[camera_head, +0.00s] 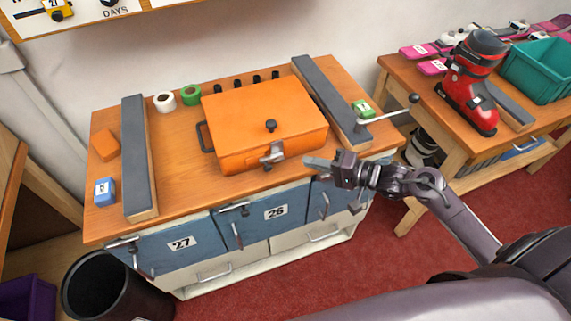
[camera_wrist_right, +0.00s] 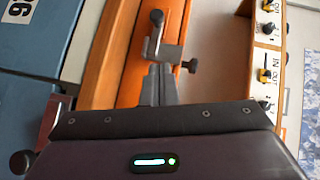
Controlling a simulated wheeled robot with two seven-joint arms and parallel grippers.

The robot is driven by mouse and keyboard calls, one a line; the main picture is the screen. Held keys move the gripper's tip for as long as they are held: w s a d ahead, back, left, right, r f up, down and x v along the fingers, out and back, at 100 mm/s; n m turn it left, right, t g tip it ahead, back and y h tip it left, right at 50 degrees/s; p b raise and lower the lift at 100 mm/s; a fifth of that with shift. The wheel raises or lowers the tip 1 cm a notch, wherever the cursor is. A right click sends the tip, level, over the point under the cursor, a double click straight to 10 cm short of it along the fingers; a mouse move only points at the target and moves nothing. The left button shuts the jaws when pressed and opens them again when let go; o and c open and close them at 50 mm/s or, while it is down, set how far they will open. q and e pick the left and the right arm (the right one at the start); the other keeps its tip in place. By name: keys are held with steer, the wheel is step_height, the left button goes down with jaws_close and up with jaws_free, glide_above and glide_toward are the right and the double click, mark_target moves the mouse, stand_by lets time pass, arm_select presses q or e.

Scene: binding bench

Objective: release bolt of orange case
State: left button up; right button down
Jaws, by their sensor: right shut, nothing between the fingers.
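The orange case (camera_head: 262,108) lies closed on the wooden bench, with a black knob on its lid. Its metal bolt (camera_head: 273,153) is at the front face, with a dark knob end hanging low. My right gripper (camera_head: 312,162) is just right of the bolt at the front of the case, pointing left. It is shut and empty. In the right wrist view the shut fingers (camera_wrist_right: 160,88) point towards the bolt (camera_wrist_right: 167,50), which shows as a grey bracket with a dark knob. Whether the fingertips touch it I cannot tell. My left gripper is out of view.
Grey-topped rails (camera_head: 137,150) and (camera_head: 330,98) flank the case. A lever handle (camera_head: 388,113) sticks out over the bench's right side. Blue doors (camera_head: 180,247) with handles are below. Tape rolls and small blocks lie around the case.

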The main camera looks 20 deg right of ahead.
mark_target(267, 162)
steer(key=x, duration=0.4)
steer(key=shift+r, duration=0.15)
steer(key=shift+a+f+p, duration=0.2)
steer(key=shift+a+p, duration=0.15)
steer(key=shift+a, duration=0.25)
steer(key=shift+a+f+p, duration=0.2)
steer(key=shift+a+p, duration=0.1)
steer(key=shift+a, duration=0.3)
steer(key=shift+s+a+f, duration=0.1)
steer(key=shift+a+f, duration=0.1)
steer(key=shift+a, duration=0.4)
steer(key=shift+a+f, duration=0.1)
